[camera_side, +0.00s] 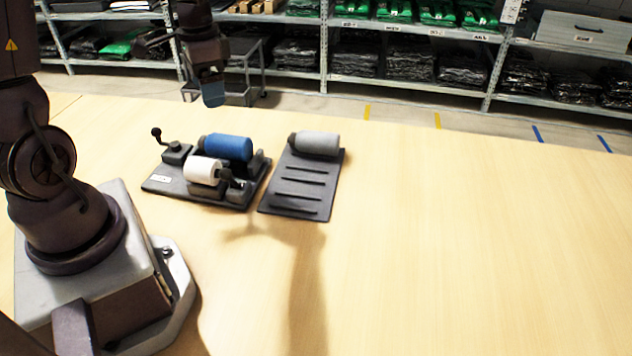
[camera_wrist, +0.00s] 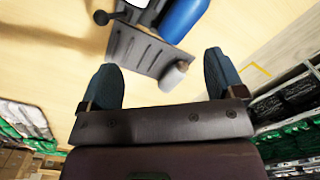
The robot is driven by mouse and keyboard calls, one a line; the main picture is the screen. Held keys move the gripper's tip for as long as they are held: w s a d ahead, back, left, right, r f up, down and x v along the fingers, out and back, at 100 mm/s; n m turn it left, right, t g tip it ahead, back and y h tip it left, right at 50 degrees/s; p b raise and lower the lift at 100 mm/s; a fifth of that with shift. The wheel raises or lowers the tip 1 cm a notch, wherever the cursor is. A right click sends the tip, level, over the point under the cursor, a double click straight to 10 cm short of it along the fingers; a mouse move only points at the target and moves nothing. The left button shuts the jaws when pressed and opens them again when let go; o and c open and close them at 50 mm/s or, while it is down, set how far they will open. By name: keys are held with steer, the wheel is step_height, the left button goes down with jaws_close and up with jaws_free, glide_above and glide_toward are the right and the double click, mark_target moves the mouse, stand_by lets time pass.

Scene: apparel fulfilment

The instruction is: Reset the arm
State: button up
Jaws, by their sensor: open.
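My gripper (camera_side: 213,92) hangs above the far side of the wooden table in the side view, over the machine with the rolls and clear of it. In the wrist view my gripper (camera_wrist: 163,82) has its two blue fingers spread wide, with nothing between them. My arm stands at the left of the side view, its base fixed on the table.
A dark machine (camera_side: 160,186) holds a blue roll (camera_side: 228,147) and a white roll (camera_side: 203,170). Right of it a dark ridged tray (camera_side: 273,207) carries a grey roll (camera_side: 316,143). The table (camera_side: 460,230) is bare to the right. Shelves (camera_side: 395,27) of folded garments stand behind.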

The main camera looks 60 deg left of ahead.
steer(key=s+d+r+t, duration=0.3)
steer(key=d+r, duration=0.3)
steer(key=d, duration=0.3)
steer(key=s+d+r+n+t, duration=0.1)
steer(key=s+d+r+t, duration=0.1)
steer(key=s+d+r, duration=0.2)
steer(key=d+r, duration=0.3)
steer(key=d, duration=0.2)
steer(key=shift+s+t, duration=0.15)
steer(key=shift+t, duration=0.25)
